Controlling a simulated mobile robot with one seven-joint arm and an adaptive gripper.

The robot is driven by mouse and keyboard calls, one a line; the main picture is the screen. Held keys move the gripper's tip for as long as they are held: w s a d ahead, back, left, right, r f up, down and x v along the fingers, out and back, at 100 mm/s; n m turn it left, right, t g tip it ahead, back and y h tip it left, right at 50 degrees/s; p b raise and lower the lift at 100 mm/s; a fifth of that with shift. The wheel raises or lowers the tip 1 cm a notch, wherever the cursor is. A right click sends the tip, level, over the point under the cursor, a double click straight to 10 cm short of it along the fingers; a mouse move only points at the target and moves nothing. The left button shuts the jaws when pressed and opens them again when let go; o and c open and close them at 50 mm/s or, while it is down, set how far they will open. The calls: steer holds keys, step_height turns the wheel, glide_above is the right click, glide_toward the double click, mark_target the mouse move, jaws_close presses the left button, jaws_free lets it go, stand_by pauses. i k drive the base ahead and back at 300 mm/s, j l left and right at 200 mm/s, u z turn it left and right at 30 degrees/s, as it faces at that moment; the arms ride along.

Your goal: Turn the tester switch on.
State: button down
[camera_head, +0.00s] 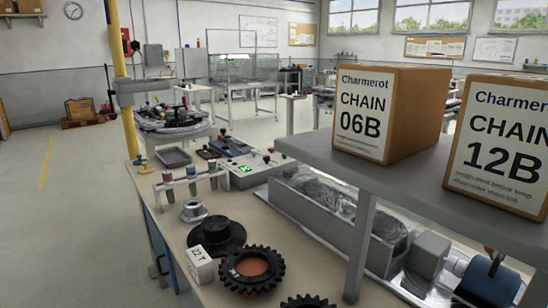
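A pale grey box (255,172) with a small lit green display stands on the workbench beyond the sprockets. It may be the tester, but I cannot read a label on it. Small dark knobs or switches show on its top; they are too small to tell their position. A blue and dark unit (226,147) sits just behind it. My gripper is not in view.
The beige bench (170,225) holds a rack of tubes (190,178), a black flanged part (216,235), a toothed sprocket (252,269) and a white block (199,266). A grey shelf (435,180) with two chain boxes (385,112) overhangs the right. Open floor (60,220) lies left.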

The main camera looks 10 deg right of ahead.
mark_target(266, 159)
steer(key=j+z, duration=0.25)
steer(key=j, duration=0.35)
steer(key=j+z, duration=0.3)
steer(key=j, duration=0.25)
steer(key=i+j+z, duration=0.1)
steer(key=j, duration=0.45)
steer(key=i+j+z, duration=0.15)
steer(key=j, duration=0.35)
steer(key=i+j+z, duration=0.1)
steer(key=j, duration=0.45)
steer(key=i+j+z, duration=0.1)
steer(key=j, duration=0.5)
steer(key=i+j+z, duration=0.15)
steer(key=i+j, duration=1.3)
steer(key=i, duration=0.1)
